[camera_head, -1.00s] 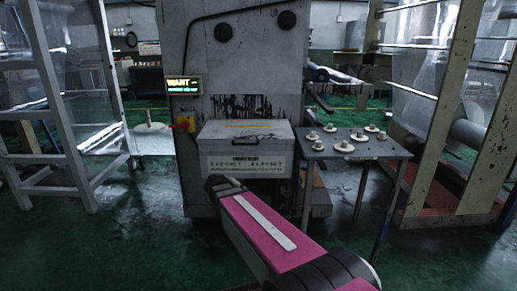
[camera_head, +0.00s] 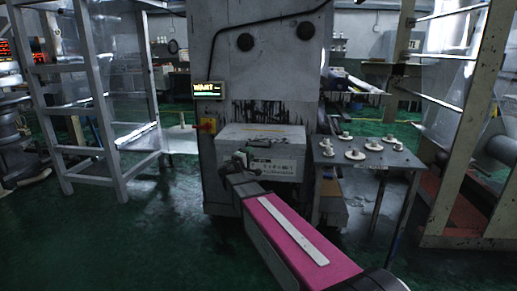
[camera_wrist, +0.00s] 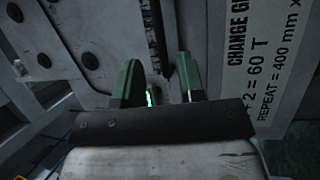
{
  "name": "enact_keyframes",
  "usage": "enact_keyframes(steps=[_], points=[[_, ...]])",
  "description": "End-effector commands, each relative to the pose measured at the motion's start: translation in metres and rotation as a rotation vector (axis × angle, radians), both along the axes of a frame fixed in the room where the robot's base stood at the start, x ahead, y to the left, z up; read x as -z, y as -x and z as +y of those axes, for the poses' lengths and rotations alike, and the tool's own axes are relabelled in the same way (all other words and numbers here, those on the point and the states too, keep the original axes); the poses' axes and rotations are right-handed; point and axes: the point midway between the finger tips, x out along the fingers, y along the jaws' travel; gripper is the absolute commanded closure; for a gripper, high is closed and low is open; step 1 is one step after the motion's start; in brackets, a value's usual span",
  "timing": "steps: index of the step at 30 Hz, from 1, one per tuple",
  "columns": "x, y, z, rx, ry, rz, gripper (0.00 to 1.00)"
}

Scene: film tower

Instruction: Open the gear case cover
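The gear case (camera_head: 285,132) is a pale box with a printed label on its front, standing against the machine. Its cover appears down. My gripper (camera_head: 243,157) is at the left part of the case front and hides some of it. In the wrist view, my gripper's two green fingers (camera_wrist: 158,78) stand apart, with a dark bar (camera_wrist: 158,25) in line with the gap, possibly the cover's handle. I cannot tell whether the fingers touch it. The case's label (camera_wrist: 265,65) is to the right of the fingers, turned on its side.
A metal table (camera_head: 403,160) with several pale gears stands right of the case. The machine body (camera_head: 215,75) rises behind, with a lit display (camera_head: 208,90). A white frame (camera_head: 105,120) stands at left. Green floor (camera_head: 130,235) is clear at front left.

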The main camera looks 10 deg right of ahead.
Motion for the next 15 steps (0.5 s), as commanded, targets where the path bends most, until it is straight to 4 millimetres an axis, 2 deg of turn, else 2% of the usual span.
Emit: enact_keyframes(steps=[1,6,15], points=[[-0.002,-0.01,-0.007,0.002,0.0,-0.001,0.63],[-0.006,-0.032,-0.026,0.002,0.0,0.0,0.63],[-0.012,-0.054,-0.046,0.001,0.0,0.001,0.63]])
